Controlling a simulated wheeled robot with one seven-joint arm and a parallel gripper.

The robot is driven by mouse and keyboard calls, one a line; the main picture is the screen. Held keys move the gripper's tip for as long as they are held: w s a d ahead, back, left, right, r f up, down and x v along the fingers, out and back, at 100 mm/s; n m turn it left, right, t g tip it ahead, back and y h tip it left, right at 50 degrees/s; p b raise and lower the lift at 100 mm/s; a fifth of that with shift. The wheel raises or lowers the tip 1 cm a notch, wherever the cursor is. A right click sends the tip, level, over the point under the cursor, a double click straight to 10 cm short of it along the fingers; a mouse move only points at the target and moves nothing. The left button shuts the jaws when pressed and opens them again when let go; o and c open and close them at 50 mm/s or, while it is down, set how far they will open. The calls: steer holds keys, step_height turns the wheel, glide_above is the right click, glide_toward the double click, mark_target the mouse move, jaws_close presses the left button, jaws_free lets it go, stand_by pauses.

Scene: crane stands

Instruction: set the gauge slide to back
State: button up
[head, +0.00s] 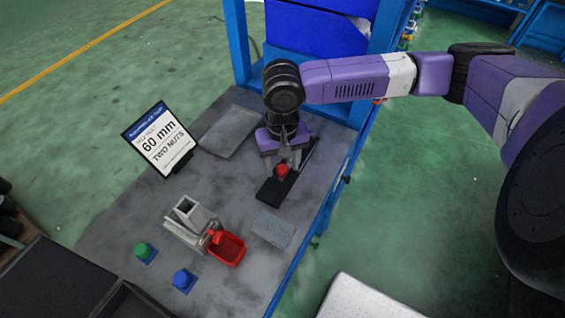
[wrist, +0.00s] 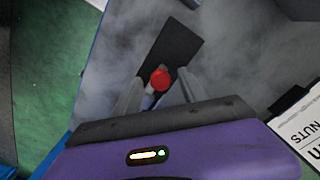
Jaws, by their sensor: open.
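The gauge slide is a black rail (head: 270,191) lying on the grey bench, with a red knob (head: 282,170) on it. My gripper (head: 284,166) is over the rail with its fingers pointing down around the knob. In the wrist view the red knob (wrist: 160,79) shows between the two open fingers of my gripper (wrist: 157,93), nearer the left one. The black rail (wrist: 174,50) runs away beyond the knob there. The near part of the rail is hidden by my gripper in the wrist view. I cannot tell whether a finger touches the knob.
A sign reading 60 mm, two nuts (head: 160,139) stands at the left. A grey fixture (head: 190,222), a red bin (head: 227,248), a green knob (head: 145,252), a blue knob (head: 183,279) and a grey pad (head: 273,230) occupy the front.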

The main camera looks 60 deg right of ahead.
jaws_close()
stand_by(1.4)
